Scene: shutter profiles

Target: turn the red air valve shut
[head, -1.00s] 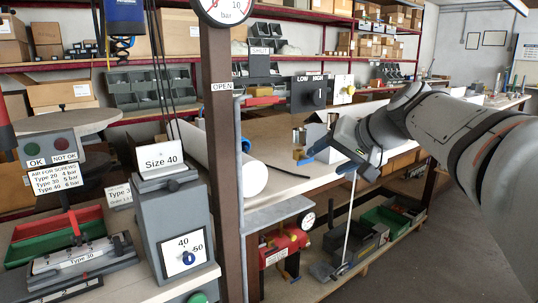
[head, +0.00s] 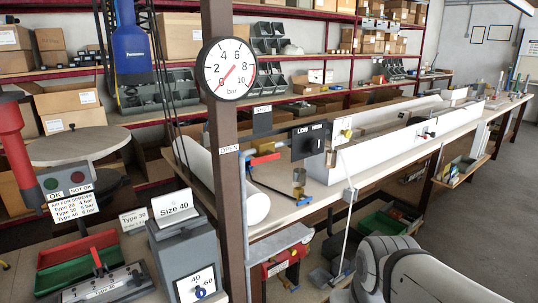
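A red lever (head: 263,160) with blue beside it sits just right of the dark post (head: 222,190), at the bench's left end. It looks like the air valve. The lever lies roughly level; its exact angle is hard to tell. An OPEN label (head: 229,149) is on the post to its left, and a SHUT label (head: 262,108) is on a dark plate above it. A round bar gauge (head: 229,69) with a red needle hangs on the post above. My arm fills the bottom right corner; my gripper is not in view, so its opening is hidden.
A LOW/HIGH switch box (head: 309,141) stands right of the lever. A white roll (head: 232,178) lies behind the post. A thin pale rod (head: 348,232) stands before the bench (head: 400,165). A grey Size 40 box (head: 180,245) is at lower left. Floor at right is clear.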

